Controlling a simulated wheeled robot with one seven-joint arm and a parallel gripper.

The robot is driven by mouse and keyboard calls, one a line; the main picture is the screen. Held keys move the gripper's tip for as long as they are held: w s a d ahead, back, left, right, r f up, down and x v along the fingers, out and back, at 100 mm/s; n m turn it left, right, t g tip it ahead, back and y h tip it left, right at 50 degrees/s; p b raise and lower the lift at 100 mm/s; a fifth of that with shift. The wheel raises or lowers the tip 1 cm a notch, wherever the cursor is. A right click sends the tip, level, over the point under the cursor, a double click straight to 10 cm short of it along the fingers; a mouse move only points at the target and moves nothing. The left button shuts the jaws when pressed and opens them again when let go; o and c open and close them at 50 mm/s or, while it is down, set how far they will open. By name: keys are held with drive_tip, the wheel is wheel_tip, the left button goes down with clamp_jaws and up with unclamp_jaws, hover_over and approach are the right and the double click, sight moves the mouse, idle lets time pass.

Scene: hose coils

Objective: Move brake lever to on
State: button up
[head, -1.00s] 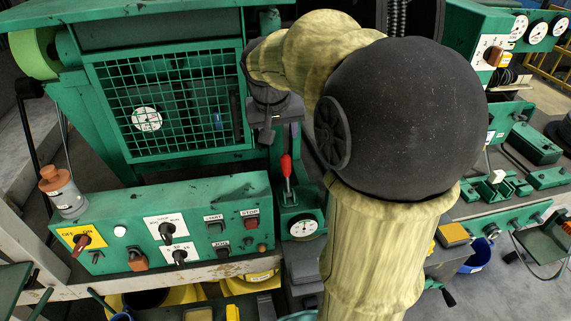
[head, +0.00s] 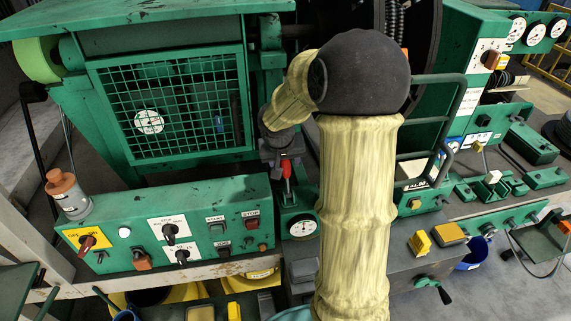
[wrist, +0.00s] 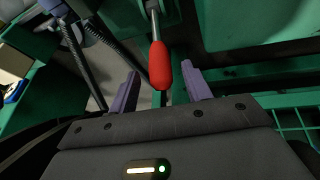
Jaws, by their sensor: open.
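The brake lever (head: 287,170) has a red grip on a metal rod and stands on a green mount beside a round dial, right of the control panel. In the wrist view its red grip (wrist: 160,66) lies between and just beyond the two purple fingers. My gripper (wrist: 160,90) is open, with the grip apart from both fingers. In the head view my gripper (head: 282,158) is just above and behind the red grip, partly covering it.
The green control panel (head: 150,205) with knobs and buttons is left of the lever. A mesh guard (head: 172,105) stands behind it. The round dial (head: 303,227) sits right below the lever. A grey bench top (head: 400,255) with yellow blocks lies to the right.

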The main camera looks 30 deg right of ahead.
sight(287, 175)
drive_tip(key=shift+x, duration=1.7)
drive_tip(key=shift+c, duration=0.4)
clamp_jaws()
